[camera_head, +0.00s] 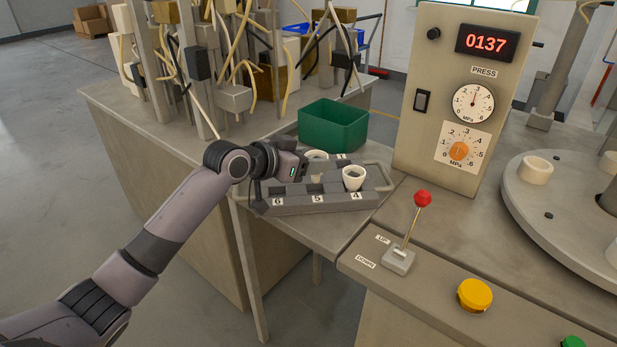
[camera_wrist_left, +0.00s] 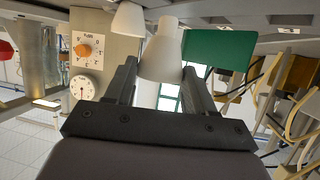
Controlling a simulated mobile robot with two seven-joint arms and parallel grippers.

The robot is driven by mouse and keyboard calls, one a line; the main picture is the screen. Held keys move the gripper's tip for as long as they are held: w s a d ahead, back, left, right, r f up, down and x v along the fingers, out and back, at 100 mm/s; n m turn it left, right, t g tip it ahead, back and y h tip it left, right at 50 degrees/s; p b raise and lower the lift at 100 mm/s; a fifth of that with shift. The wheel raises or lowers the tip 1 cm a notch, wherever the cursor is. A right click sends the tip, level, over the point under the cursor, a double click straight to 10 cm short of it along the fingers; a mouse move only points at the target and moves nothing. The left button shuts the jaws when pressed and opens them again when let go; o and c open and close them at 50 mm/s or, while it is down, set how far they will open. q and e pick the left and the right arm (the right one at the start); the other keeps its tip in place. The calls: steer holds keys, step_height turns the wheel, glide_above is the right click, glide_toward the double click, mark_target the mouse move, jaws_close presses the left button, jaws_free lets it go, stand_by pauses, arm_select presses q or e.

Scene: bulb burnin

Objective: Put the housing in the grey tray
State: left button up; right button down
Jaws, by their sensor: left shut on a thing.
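The grey tray (camera_head: 336,203) stands on the side table, with compartments marked 6, 5 and 4 along its near side. My left gripper (camera_head: 303,165) is over the left part of the tray. It is shut on a white cup-shaped housing (camera_head: 317,155), partly hidden behind the gripper in the head view. In the left wrist view this housing (camera_wrist_left: 160,62) sits between the two fingers (camera_wrist_left: 160,85). I cannot tell whether it touches the tray floor. Another white housing (camera_head: 353,179) stands upright in the tray at compartment 4; it also shows in the left wrist view (camera_wrist_left: 127,20).
A green bin (camera_head: 333,126) stands just behind the tray. The press panel (camera_head: 455,100) rises to the right. A red-knobbed lever (camera_head: 422,198) and a yellow button (camera_head: 474,295) are in front. A round turntable (camera_head: 560,225) at right carries a cream cup (camera_head: 535,171).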

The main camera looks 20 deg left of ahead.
mark_target(313, 177)
arm_select(q)
steer(key=shift+f, duration=2.2)
steer(key=shift+f, duration=0.1)
steer(key=o, duration=1)
steer(key=shift+s, duration=0.1)
steer(key=v, duration=1.2)
steer(key=shift+d, duration=0.1)
